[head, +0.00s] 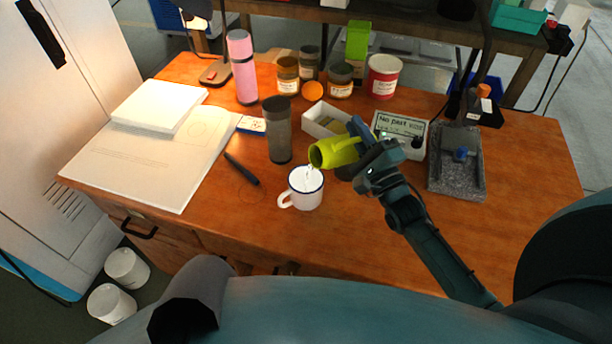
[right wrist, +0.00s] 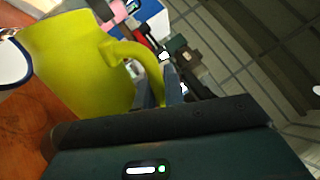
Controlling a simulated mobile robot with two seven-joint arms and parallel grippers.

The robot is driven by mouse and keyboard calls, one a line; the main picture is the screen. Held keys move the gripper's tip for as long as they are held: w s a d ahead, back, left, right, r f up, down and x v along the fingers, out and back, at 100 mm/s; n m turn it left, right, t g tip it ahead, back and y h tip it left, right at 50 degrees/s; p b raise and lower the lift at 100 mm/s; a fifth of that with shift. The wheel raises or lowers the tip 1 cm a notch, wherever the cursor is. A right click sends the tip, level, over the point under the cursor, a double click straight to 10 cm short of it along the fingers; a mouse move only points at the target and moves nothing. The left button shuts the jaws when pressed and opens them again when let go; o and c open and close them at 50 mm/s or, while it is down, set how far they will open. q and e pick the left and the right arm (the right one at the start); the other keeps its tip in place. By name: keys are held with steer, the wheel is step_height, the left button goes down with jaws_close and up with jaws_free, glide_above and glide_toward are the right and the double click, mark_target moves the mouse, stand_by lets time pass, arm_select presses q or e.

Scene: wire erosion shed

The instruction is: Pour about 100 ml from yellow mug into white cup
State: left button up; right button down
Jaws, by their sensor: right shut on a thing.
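The yellow mug (head: 335,152) is tilted to the left above the white cup, its mouth facing the cup. It also shows large in the right wrist view (right wrist: 75,60). My right gripper (head: 362,145) is shut on the mug's handle (right wrist: 135,62). The white cup (head: 306,194) with a dark rim stands upright on the table, its handle to the left. Its rim shows at the left edge of the right wrist view (right wrist: 12,68). A thin pale stream (head: 309,176) runs from the mug's lip into the cup. The liquid levels are hard to tell. My left gripper is not in view.
A dark tumbler (head: 280,135) stands close behind the cup, and a black pen-like tool (head: 241,168) lies to its left. A white open box (head: 325,122), a sign (head: 399,127) and a grey stone block (head: 456,180) are nearby. The table front is clear.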

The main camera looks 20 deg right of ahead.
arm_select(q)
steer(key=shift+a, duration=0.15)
arm_select(e)
steer(key=shift+s+a+r+n, duration=0.1)
steer(key=shift+a+r+n, duration=0.2)
steer(key=shift+r+n, duration=0.1)
arm_select(q)
steer(key=shift+p, duration=0.35)
arm_select(e)
steer(key=shift+d, duration=0.15)
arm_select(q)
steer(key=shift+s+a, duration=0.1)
arm_select(e)
steer(key=shift+r+n, duration=0.15)
steer(key=shift+n, duration=0.25)
